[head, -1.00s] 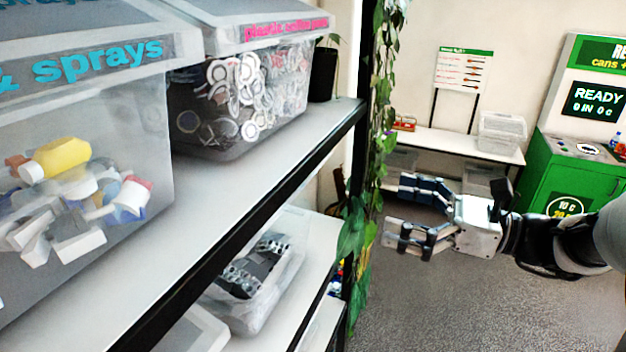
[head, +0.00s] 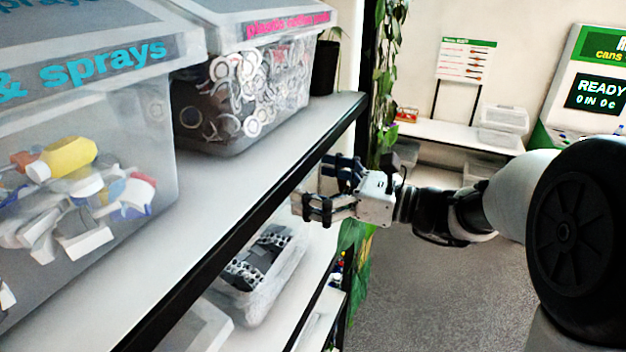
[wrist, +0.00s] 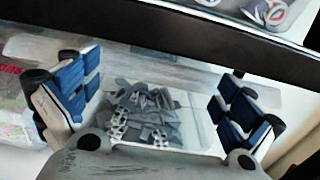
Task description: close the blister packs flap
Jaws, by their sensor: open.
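A clear bin (head: 268,303) with grey and silver packs stands on the lower shelf in the head view; its label is not readable. In the wrist view the bin (wrist: 202,118) shows between my fingers, with the packs visible inside through its top. A pale, see-through panel lies beyond the packs there; I cannot tell whether it is the flap. My gripper (head: 312,184) is open and empty, at the shelf edge, above and to the right of the bin. In the wrist view my gripper's (wrist: 152,72) blue-padded fingers are spread wide.
The upper shelf (head: 235,185) with its black front edge overhangs the lower shelf. It holds a sprays bin (head: 150,105) and a pink-lettered bin (head: 265,125). A plant (head: 385,85) hangs by the shelf post. Another bin with red lettering (wrist: 10,68) shows left in the wrist view.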

